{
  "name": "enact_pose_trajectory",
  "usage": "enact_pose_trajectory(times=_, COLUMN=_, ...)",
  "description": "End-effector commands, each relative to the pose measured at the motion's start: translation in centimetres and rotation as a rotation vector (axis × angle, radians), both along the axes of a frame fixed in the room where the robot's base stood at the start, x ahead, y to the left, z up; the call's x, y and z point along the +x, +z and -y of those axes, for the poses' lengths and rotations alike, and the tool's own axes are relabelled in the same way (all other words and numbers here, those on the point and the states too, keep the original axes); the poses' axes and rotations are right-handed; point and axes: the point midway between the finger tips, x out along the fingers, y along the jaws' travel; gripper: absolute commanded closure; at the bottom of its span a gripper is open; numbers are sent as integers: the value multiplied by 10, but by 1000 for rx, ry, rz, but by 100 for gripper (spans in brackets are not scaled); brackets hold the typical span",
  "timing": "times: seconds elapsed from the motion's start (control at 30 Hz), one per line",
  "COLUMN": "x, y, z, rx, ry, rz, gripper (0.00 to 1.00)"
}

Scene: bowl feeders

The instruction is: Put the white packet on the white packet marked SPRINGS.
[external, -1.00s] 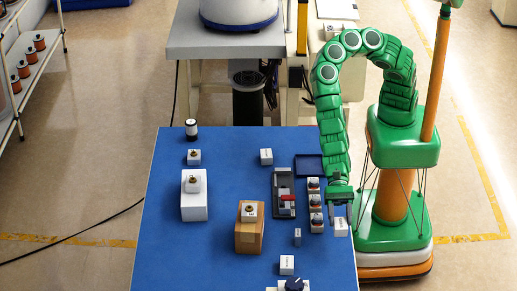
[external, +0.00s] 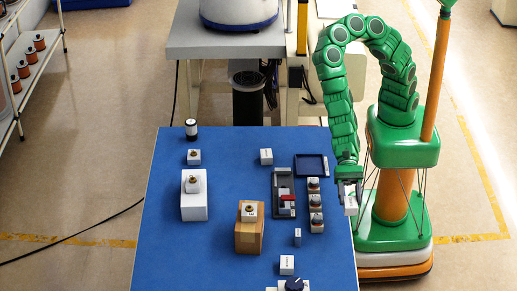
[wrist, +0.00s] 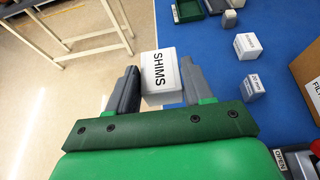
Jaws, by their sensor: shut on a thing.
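My gripper (external: 348,182) is shut on a white packet (external: 350,205) and holds it raised by the table's right edge. In the wrist view the held packet (wrist: 160,75) reads SHIMS and sits between the two grey fingers (wrist: 158,82). A white packet (external: 287,264) stands near the front of the table and also shows in the wrist view (wrist: 248,45). Another white packet (external: 266,156) stands near the back. I cannot read either label, so I cannot tell which one is marked SPRINGS.
A small packet (external: 297,237) stands beside the brown box (external: 249,237). A grey fixture with a red part (external: 287,200), several white blocks with round tops (external: 315,201) and a blue tray (external: 311,166) lie left of my gripper. A white box (external: 194,208) stands farther left.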

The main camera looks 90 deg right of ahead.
Motion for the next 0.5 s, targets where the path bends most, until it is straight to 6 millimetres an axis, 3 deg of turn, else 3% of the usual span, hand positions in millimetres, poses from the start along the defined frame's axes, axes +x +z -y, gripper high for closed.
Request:
enact_pose_trajectory(times=0.17, x=14, y=6, z=6, rx=2, ry=-12, rz=2, gripper=85)
enact_pose_trajectory(times=0.5, x=84, y=33, z=56, rx=-1, ry=-57, rz=2, gripper=85)
